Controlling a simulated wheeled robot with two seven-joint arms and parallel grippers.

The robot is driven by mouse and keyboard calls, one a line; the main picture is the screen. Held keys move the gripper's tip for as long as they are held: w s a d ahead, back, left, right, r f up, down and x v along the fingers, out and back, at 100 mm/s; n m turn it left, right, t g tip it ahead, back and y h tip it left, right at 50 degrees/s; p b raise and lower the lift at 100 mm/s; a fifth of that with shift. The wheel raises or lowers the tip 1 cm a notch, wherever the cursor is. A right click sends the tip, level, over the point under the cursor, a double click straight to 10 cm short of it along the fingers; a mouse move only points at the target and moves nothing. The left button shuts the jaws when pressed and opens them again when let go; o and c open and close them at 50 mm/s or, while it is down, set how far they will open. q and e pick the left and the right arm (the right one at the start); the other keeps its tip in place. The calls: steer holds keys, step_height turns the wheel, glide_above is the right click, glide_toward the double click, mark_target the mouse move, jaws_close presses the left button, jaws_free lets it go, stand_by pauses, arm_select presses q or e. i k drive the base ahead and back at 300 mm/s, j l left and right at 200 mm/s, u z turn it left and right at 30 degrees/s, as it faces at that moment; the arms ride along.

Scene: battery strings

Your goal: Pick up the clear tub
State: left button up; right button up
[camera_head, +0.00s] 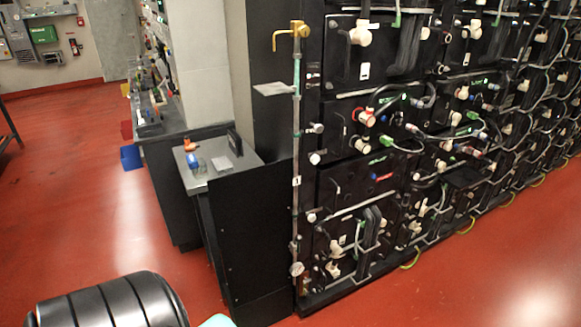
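A small clear, see-through item, possibly the clear tub (201,168), stands on the grey top of a small side table (226,176) left of the battery rack. It is small in the view and its outline is hard to make out. A blue and white item (191,160) and an orange-topped item (190,145) are close behind it and partly overlap it. Neither of my grippers is in view. A ribbed black rounded part at the bottom left looks like my own arm.
A tall battery rack (345,200) with cables fills the right side. A dark panel (250,240) stands in front of the side table. A flat grey card (228,145) and a black upright item (235,138) are on the tabletop. Red floor (80,200) is open at left.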

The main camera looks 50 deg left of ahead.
mark_target(199, 167)
steer(key=u, duration=2.15)
steer(key=i+l, duration=0.5)
steer(key=l, duration=0.25)
